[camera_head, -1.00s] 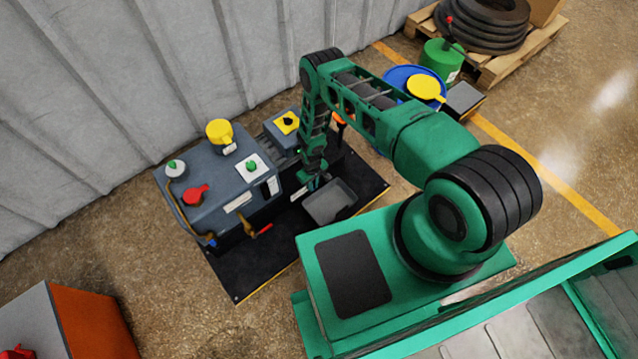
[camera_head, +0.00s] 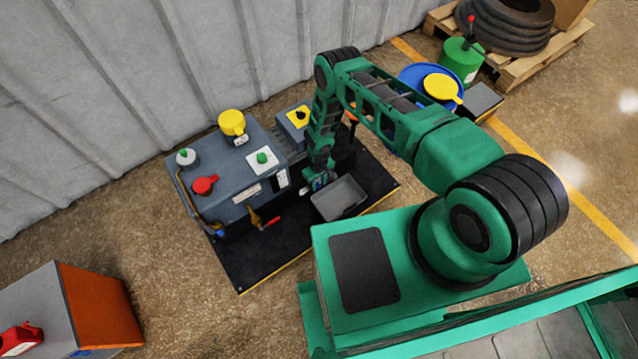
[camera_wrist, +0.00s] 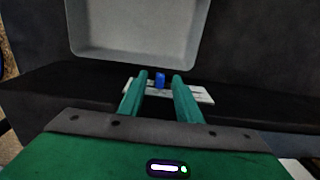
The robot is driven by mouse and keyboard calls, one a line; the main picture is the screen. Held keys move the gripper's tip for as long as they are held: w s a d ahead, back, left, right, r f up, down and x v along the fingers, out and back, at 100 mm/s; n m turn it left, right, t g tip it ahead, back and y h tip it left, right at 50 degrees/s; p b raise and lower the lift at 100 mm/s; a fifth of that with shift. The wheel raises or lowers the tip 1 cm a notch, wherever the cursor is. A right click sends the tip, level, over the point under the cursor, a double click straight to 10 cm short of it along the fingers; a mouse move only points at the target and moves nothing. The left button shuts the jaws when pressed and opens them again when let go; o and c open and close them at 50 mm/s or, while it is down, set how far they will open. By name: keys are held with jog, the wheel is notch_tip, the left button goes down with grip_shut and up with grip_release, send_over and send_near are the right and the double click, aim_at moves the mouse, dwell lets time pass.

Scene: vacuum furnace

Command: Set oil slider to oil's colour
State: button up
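The blue slider knob (camera_wrist: 160,80) stands on a small white plate (camera_wrist: 201,95) in the wrist view. My gripper (camera_wrist: 160,77) has its two green fingers apart, one on each side of the knob in the picture. I cannot tell whether either finger touches it. In the head view my gripper (camera_head: 318,183) points down beside the front of the grey-blue pump machine (camera_head: 232,170). The arm hides part of the machine there. A pale panel (camera_head: 282,178) shows on the machine's front. The oil's colour is not clear in these frames.
A grey tray (camera_head: 345,190) lies beside the gripper and shows ahead of the fingers in the wrist view. The machine carries a yellow cap (camera_head: 231,122), a red knob (camera_head: 204,185) and a red-handled valve (camera_head: 270,223). The black base plate (camera_head: 250,270) has bare room in front.

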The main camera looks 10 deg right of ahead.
aim_at(319, 185)
notch_tip(319, 185, up, 11)
jog(key=shift+f, duration=0.15)
dwell(0.4)
dwell(0.5)
